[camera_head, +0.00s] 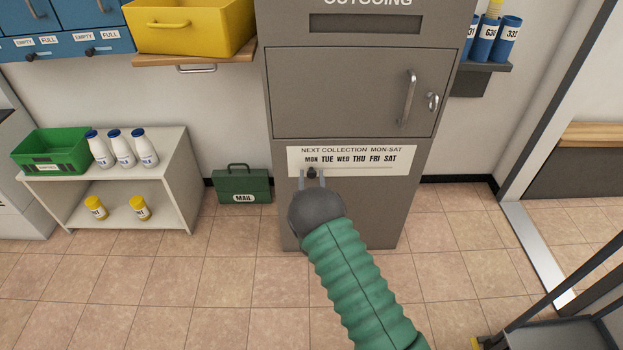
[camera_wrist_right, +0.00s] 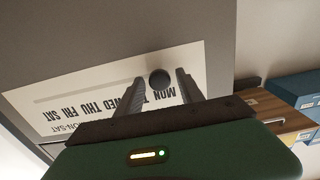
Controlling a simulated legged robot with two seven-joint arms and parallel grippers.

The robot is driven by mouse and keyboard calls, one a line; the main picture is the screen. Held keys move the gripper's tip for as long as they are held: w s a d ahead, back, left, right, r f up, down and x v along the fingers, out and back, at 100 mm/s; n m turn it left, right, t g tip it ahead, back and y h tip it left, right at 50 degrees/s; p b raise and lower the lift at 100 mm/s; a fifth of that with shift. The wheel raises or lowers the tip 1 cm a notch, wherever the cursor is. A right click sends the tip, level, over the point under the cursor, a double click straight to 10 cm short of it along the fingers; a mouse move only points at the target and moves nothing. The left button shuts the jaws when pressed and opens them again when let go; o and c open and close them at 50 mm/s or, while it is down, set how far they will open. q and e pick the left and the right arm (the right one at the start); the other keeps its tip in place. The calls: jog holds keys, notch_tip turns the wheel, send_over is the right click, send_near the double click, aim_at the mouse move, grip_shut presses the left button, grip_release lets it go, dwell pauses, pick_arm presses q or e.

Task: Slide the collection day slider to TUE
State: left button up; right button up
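The collection day slider is a small dark round knob (camera_head: 311,172) on the white label plate (camera_head: 397,160) of the grey OUTGOING mailbox (camera_head: 350,95). The plate reads NEXT COLLECTION MON-SAT, and the knob sits just under MON, left of TUE. My right gripper (camera_head: 312,180) is open, with one finger on each side of the knob. In the right wrist view the knob (camera_wrist_right: 159,77) shows between the spread fingertips (camera_wrist_right: 160,82), with visible gaps; the plate looks upside down there. My left gripper is not in view.
A green MAIL case (camera_head: 243,186) stands on the floor left of the mailbox. A white shelf (camera_head: 180,165) holds a green crate, white bottles and yellow jars. A yellow bin (camera_head: 190,28) is above. Tiled floor in front is clear. A metal-framed cart is at lower right.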

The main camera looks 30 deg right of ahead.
grip_shut()
jog(key=shift+f, duration=0.1)
dwell(1.1)
